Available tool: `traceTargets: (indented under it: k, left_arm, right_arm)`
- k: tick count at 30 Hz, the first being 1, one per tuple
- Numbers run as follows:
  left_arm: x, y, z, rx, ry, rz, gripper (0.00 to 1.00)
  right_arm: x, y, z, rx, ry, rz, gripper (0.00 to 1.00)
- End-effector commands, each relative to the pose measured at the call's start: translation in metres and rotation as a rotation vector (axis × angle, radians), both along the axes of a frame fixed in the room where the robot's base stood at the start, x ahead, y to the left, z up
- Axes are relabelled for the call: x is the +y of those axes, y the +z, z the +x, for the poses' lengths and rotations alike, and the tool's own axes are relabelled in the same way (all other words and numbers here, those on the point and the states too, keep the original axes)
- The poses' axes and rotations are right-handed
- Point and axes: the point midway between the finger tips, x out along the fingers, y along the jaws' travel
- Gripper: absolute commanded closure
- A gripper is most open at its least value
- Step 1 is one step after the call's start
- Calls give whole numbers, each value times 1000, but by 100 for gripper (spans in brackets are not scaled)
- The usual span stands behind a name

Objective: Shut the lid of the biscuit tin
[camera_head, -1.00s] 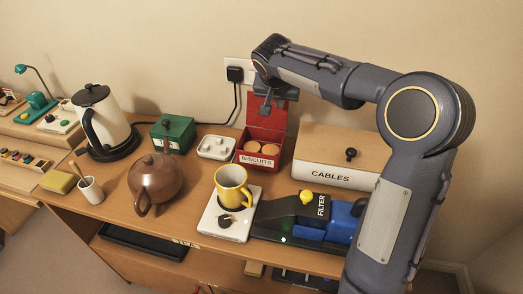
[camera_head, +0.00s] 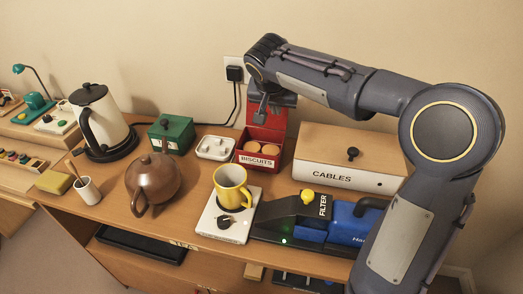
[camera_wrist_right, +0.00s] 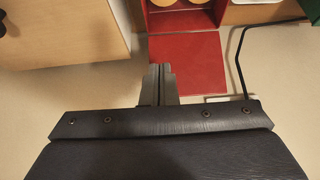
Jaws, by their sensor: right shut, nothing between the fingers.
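The red biscuit tin (camera_head: 262,161) stands near the back of the desk with "BISCUITS" on its front and round biscuits inside. Its lid (camera_head: 280,118) stands open, raised at the back against the wall side. In the right wrist view the lid (camera_wrist_right: 200,62) is a flat red panel joined to the tin (camera_wrist_right: 180,21). My right gripper (camera_head: 262,117) is shut and empty, and overlaps the upper left part of the lid in the head view. In the wrist view its fingertips (camera_wrist_right: 160,68) overlap the lid's left edge; I cannot tell if they touch it.
A cables box (camera_head: 350,176) stands right of the tin. A white dish (camera_head: 215,148) and a green box (camera_head: 172,134) stand to the left. A yellow mug (camera_head: 231,187) and a filter unit (camera_head: 310,225) are in front. A plug with a cord (camera_head: 235,74) is on the wall.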

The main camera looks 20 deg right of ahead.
Motion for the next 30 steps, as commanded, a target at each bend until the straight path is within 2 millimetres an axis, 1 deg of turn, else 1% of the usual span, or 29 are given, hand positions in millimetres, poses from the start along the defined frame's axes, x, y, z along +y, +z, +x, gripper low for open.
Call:
traceTargets:
  k: [9, 21, 30]
  left_arm:
    - [0, -13, 0, 0, 0, 0, 64]
    - [0, -24, 0, 0, 0, 0, 64]
    - [0, -25, 0, 0, 0, 0, 64]
  right_arm:
    - [15, 0, -20, -2, 2, 0, 100]
    - [36, 2, -47, -1, 1, 0, 100]
    - [38, 3, -51, 0, 0, 0, 100]
